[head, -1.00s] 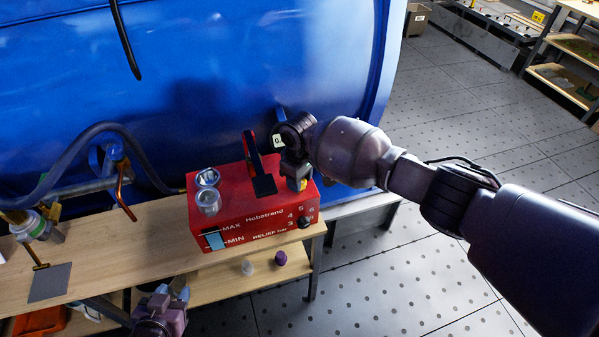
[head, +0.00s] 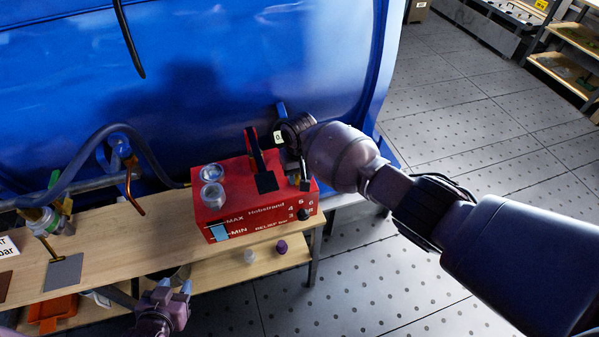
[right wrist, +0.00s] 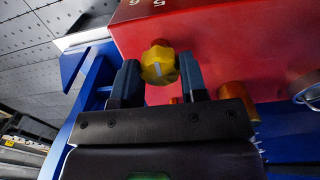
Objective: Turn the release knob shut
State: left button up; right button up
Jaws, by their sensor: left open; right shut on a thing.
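The release knob (right wrist: 158,64) is yellow with a pale pointer line. It sits on the side of a red pump box (head: 238,192). In the right wrist view it lies between the two fingers of my right gripper (right wrist: 158,78), which is shut on it. In the head view my right gripper (head: 304,170) is at the box's right back end, and the knob is hidden there. My left gripper (head: 174,290) is open and empty at the bottom, in front of the bench and away from the box.
The box stands on a wooden bench (head: 110,235) against a large blue housing (head: 200,70). Floor at right is clear.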

aim_at(299, 175)
dwell(0.4)
jog(key=o, duration=0.9)
notch_tip(299, 175, up, 11)
jog(key=shift+f, duration=0.1)
jog(key=shift+w+a, duration=0.1)
dwell(0.4)
